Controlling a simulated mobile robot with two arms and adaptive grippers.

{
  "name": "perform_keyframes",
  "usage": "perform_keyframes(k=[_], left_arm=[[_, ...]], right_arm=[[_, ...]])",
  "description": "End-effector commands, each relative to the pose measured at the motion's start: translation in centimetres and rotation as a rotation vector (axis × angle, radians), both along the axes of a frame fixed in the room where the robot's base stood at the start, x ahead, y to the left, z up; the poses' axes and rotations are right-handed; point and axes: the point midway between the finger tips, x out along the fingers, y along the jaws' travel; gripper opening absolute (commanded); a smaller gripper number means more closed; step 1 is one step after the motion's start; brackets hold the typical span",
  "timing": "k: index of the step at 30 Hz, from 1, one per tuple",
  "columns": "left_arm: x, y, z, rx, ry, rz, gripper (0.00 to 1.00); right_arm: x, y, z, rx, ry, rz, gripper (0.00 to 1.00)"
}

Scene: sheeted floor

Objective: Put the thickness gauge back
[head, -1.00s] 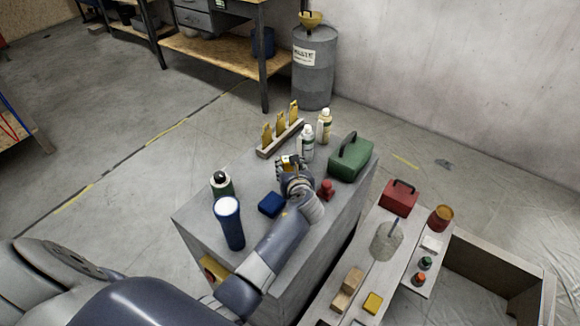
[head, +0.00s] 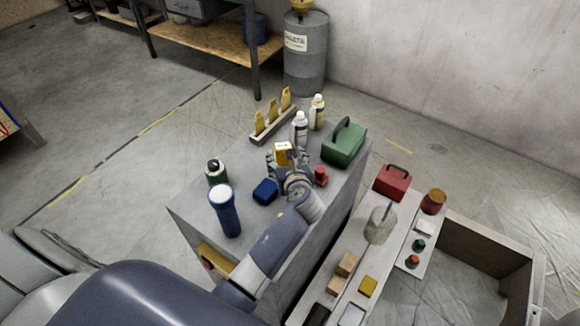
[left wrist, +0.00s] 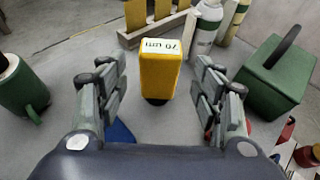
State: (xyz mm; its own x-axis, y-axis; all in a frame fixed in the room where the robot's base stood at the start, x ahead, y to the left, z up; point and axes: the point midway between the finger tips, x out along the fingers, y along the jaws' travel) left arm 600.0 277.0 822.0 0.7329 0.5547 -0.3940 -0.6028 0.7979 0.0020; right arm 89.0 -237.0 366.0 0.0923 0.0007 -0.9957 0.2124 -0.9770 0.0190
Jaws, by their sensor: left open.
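The thickness gauge (head: 282,148) is a yellow block with a white display, standing on the grey cabinet top (head: 190,210). In the left wrist view the gauge (left wrist: 161,75) stands upright and its display reads 70 um. My left gripper (head: 288,160) is open just in front of it. In the left wrist view the open fingers (left wrist: 160,95) sit left and right of the gauge, with a visible gap on each side. A wooden rack (head: 274,138) with yellow pieces stands behind it. My right gripper is not in view.
A lower bench (head: 400,235) with small items stands to the right.

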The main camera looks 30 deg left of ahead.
Motion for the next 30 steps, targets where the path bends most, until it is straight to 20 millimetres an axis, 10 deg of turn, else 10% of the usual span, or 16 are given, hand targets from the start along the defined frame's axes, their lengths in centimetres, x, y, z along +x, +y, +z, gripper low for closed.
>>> perform_keyframes(k=[12,30], left_arm=[[-4.9,-3.7,2.6,-0.001,0.0,0.0,0.61],[-5.1,-3.9,2.8,-0.001,0.0,0.0,0.61]], right_arm=[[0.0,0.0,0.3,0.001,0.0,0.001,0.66],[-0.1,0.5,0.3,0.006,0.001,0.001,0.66]])
